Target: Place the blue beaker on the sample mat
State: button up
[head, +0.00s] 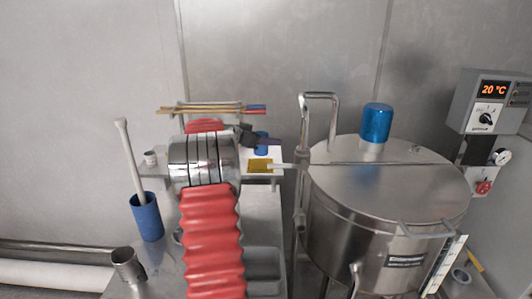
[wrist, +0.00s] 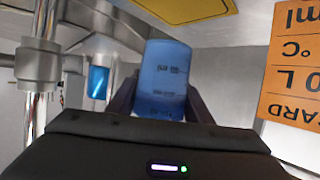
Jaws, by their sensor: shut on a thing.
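The blue beaker (wrist: 166,72) is between the two dark fingers of my gripper (wrist: 160,95) in the wrist view, with dark print on its side. My gripper is shut on it. In the head view the beaker (head: 262,148) is a small blue shape beside my dark gripper (head: 257,139), partly hidden by it. The yellow sample mat (head: 260,165) lies on the white bench at the back, just below the beaker in the picture. Its edge shows at the top of the wrist view (wrist: 185,8). I cannot tell the gap between beaker and mat.
A large steel tank (head: 385,195) with a blue cap (head: 377,122) stands right of the bench, with a pipe (head: 303,150) beside it. A blue cup (head: 146,216) holding a white rod stands at left. A rack with rods (head: 205,109) is behind my arm. An orange printed label (wrist: 292,75) shows in the wrist view.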

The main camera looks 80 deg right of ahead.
aim_at(266, 150)
jog(key=shift+s, duration=0.1)
jog(key=shift+s+f, duration=0.1)
jog(key=shift+f, duration=2.3)
jog(key=shift+f, duration=0.1)
jog(key=o, duration=1.1)
jog(key=shift+w+a+r, duration=0.35)
jog(key=shift+w+a, duration=0.05)
jog(key=shift+w, duration=0.1)
jog(key=v, duration=1)
jog(key=shift+w+a+r, duration=0.2)
jog(key=shift+a, duration=0.1)
